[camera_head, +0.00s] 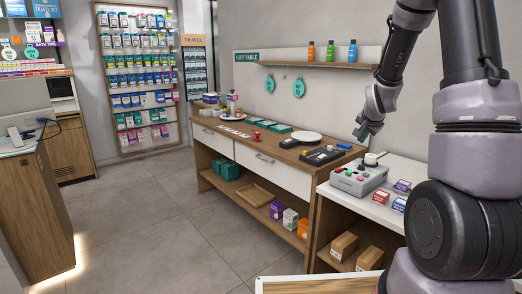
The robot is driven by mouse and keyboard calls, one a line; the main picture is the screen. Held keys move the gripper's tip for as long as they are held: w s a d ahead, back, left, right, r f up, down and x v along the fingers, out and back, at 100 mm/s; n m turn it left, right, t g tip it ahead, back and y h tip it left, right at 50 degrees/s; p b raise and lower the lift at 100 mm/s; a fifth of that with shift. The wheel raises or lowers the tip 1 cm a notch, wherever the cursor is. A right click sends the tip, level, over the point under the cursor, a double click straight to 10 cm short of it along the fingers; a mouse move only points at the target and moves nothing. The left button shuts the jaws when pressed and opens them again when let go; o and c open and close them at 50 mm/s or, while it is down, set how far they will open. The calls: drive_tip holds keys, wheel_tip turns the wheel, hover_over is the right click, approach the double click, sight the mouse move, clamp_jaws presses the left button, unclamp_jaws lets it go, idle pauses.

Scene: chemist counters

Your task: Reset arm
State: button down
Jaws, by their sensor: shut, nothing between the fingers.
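My gripper (361,133) hangs at the end of my arm at the right of the view. It points down and is shut with nothing in it. It is above the back of the counters, near where the wooden counter meets the white one. A grey box with coloured buttons (358,178) stands on the white counter below it. A gap shows between the fingertips and the box.
The wooden counter (222,143) holds a dark tray (322,156), a white round dish (300,139) and small items. Small boxes (402,186) stand on the white counter. Bottles (331,51) stand on a wall shelf. The floor (160,215) at left is clear.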

drive_tip(key=s+a+r+n+y, duration=0.1)
drive_tip(key=s+a+r+n, duration=0.1)
drive_tip(key=s+a+r, duration=0.4)
drive_tip(key=s+a+r+n+y, duration=0.1)
drive_tip(key=s+a+r, duration=0.1)
drive_tip(key=s+r, duration=0.7)
drive_tip(key=s+a+r+n+y, duration=0.1)
drive_tip(key=s+a+r+n, duration=0.1)
drive_tip(key=s, duration=0.6)
drive_tip(key=s+a+r+n+g, duration=0.1)
drive_tip(key=s+a, duration=0.3)
drive_tip(key=s, duration=0.5)
drive_tip(key=shift+s+a+r+n+y, duration=0.2)
drive_tip(key=shift+r+n+y, duration=0.25)
drive_tip(key=shift+r, duration=0.35)
drive_tip(key=shift+d, duration=0.15)
